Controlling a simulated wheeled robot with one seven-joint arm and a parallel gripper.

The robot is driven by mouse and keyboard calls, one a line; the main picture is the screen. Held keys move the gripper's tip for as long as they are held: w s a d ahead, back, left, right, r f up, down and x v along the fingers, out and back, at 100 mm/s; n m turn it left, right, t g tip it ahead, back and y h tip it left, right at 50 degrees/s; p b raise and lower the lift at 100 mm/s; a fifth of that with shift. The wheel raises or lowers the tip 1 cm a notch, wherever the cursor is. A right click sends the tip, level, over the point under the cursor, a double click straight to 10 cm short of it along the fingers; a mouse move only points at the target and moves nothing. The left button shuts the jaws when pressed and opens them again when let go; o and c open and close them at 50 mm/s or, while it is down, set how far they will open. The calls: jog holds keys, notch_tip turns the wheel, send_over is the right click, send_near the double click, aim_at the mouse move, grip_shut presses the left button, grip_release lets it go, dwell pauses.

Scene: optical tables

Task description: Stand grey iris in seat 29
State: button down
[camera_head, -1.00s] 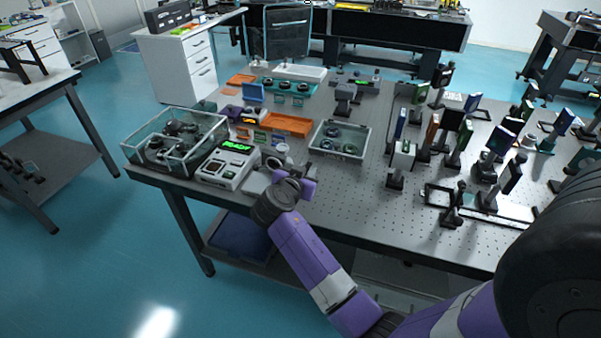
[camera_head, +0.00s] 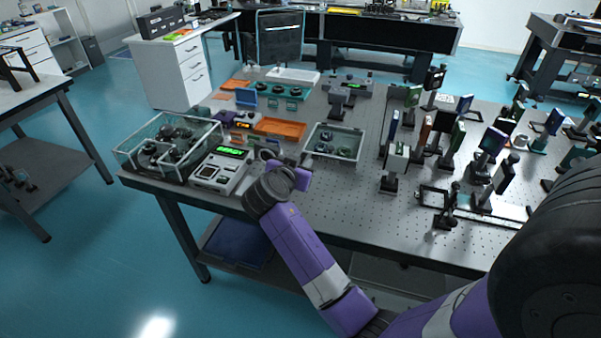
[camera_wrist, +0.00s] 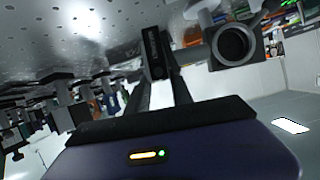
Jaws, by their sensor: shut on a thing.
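My gripper (camera_wrist: 165,80) shows in the wrist view, with its dark fingers shut. A dark grey ring on a mount, which looks like the grey iris (camera_wrist: 232,45), is at the fingertips, to their right in that view. Its opening faces the camera. In the head view my gripper (camera_head: 300,178) is over the front edge of the perforated table (camera_head: 330,205), right of the device with the green display. The iris is hardly visible there, hidden by my wrist. I cannot make out any seat number, so seat 29 is not identifiable.
A clear-walled box (camera_head: 168,143) of round parts and the display device (camera_head: 222,170) stand at the table's left. A grey tray (camera_head: 362,150) of round parts lies behind my gripper. A teal rack (camera_head: 272,101) stands farther back. Several upright mounts (camera_head: 396,165) crowd the right.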

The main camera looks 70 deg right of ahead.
jog(key=w+d+r+n+t, duration=0.1)
jog(key=w+r, duration=0.1)
jog(key=r, duration=0.7)
jog(key=w+r+n+t, duration=0.1)
jog(key=w+r, duration=0.1)
jog(key=r, duration=0.7)
jog(key=w+a+f+n+t+y, duration=0.35)
jog(key=w+a+f, duration=0.3)
jog(key=a, duration=0.25)
jog(key=w+a+f+n+t+y, duration=0.2)
jog(key=w+a+f+n+t, duration=0.3)
jog(key=a+f, duration=0.4)
jog(key=s+a+f+n+t+y, duration=0.1)
jog(key=s+a+f+n+y, duration=0.2)
jog(key=a+f, duration=0.7)
jog(key=s+a+f+n+t+y, duration=0.1)
jog(key=s+a+f+n+y, duration=0.2)
jog(key=a, duration=1.2)
jog(key=s+f+y, duration=0.2)
jog(key=s+f, duration=0.2)
jog(key=f, duration=0.2)
jog(key=shift+f+n+b, duration=0.35)
jog(key=shift+b, duration=0.05)
jog(key=shift+w, duration=0.1)
